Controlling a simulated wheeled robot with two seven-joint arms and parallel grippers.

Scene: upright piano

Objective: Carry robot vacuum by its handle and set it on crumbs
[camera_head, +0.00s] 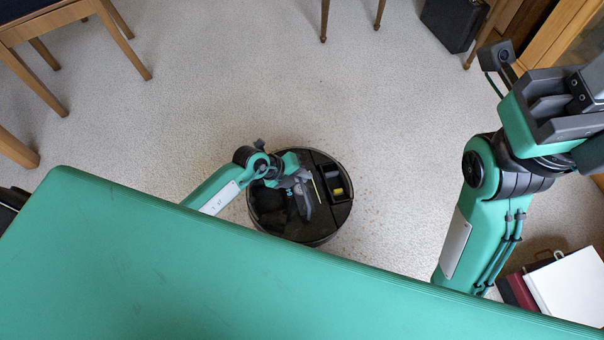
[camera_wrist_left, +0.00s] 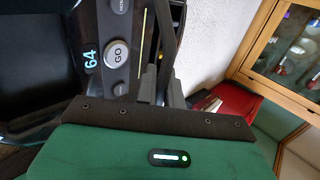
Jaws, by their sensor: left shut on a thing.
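The robot vacuum (camera_head: 332,212) is a round black disc on the pale speckled floor, below the middle of the head view. My left gripper (camera_head: 305,190) is over its top and shut on its handle; the fingertips are hard to make out. The left wrist view shows the vacuum's top close up, with a GO button (camera_wrist_left: 117,53) and a lit 64. Small brown crumbs (camera_head: 372,200) are scattered on the floor around the vacuum, mostly at its right.
A wooden chair (camera_head: 130,45) stands at the upper left, and thin wooden legs (camera_head: 324,18) at the top. A black box (camera_head: 452,22) is at the upper right. Books or folders (camera_head: 570,285) lie at the lower right. My green body hides the near floor. The middle floor is open.

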